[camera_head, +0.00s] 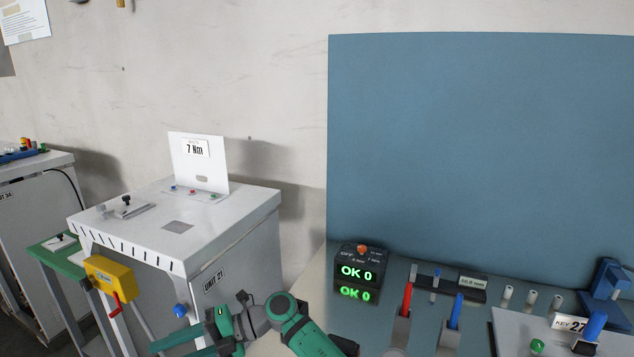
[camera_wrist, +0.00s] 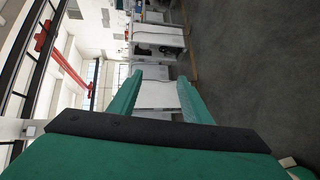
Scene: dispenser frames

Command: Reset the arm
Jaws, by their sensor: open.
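Beyond the fingers the wrist view looks sideways across the room, past a pale cabinet (camera_wrist: 158,97) to a dark floor (camera_wrist: 240,70). The lower part of my arm is cut off by the head view's edge.
A yellow box (camera_head: 109,278) with a red handle is on the cabinet's left side. At right, a bench holds a black display reading OK 0 (camera_head: 358,271), a red-handled tool (camera_head: 407,300) and a blue-handled tool (camera_head: 456,311). A blue panel (camera_head: 480,140) stands behind.

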